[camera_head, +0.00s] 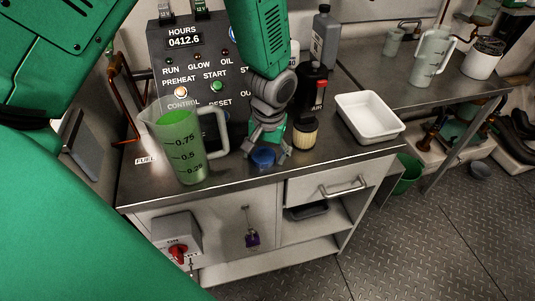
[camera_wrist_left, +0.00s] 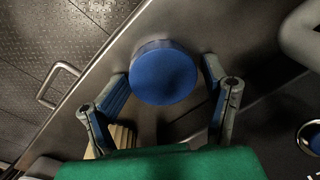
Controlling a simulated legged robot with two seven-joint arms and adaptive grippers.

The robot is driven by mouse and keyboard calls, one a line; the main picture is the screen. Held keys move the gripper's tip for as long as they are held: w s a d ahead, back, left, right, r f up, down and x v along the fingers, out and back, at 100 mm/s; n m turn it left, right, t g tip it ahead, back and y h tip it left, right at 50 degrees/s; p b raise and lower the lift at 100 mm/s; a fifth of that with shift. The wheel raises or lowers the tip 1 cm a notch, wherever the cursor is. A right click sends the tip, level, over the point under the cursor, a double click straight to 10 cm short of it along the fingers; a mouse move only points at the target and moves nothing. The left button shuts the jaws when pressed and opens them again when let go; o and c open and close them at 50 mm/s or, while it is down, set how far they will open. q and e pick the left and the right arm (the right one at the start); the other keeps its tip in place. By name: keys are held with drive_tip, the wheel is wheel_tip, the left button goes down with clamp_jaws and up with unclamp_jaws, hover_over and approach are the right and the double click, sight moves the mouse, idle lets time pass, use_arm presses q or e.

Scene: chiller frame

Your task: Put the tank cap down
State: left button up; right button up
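The blue tank cap (camera_head: 263,157) is on or just above the steel counter near its front edge, close to the jug. My left gripper (camera_head: 265,154) points down over it, with a finger on either side. In the left wrist view the round cap (camera_wrist_left: 164,75) lies between the spread fingertips (camera_wrist_left: 166,72). A gap shows at the right finger, and the left finger is close to the cap's edge. The fingers look open around it. Whether the cap rests fully on the counter is hard to tell. My right gripper is not in view.
A clear jug with green liquid (camera_head: 183,145) stands left of the gripper. A beige filter (camera_head: 304,133) and a black bottle (camera_head: 311,90) are close on the right. A white tray (camera_head: 369,117) sits farther right. The control panel (camera_head: 176,62) stands behind.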

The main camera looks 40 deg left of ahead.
sight(264, 153)
use_arm(q)
drive_tip(key=shift+s+a, duration=0.15)
drive_tip(key=shift+a, duration=0.5)
drive_tip(key=shift+a+f, duration=0.1)
drive_tip(key=shift+a, duration=0.15)
drive_tip(key=shift+d+r, duration=0.25)
drive_tip(key=shift+d, duration=0.05)
drive_tip(key=r, duration=0.2)
drive_tip(key=d+r, duration=0.1)
drive_tip(key=r, duration=0.1)
drive_tip(key=shift+w+r+p, duration=0.2)
drive_tip(key=shift+r+p, duration=0.1)
drive_tip(key=shift+r, duration=0.05)
wheel_tip(264, 153, up, 8)
drive_tip(key=shift+p, duration=0.3)
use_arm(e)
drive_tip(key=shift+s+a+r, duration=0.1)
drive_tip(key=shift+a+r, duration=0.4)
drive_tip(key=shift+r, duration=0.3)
use_arm(q)
drive_tip(key=shift+d, duration=0.15)
drive_tip(key=shift+a, duration=0.2)
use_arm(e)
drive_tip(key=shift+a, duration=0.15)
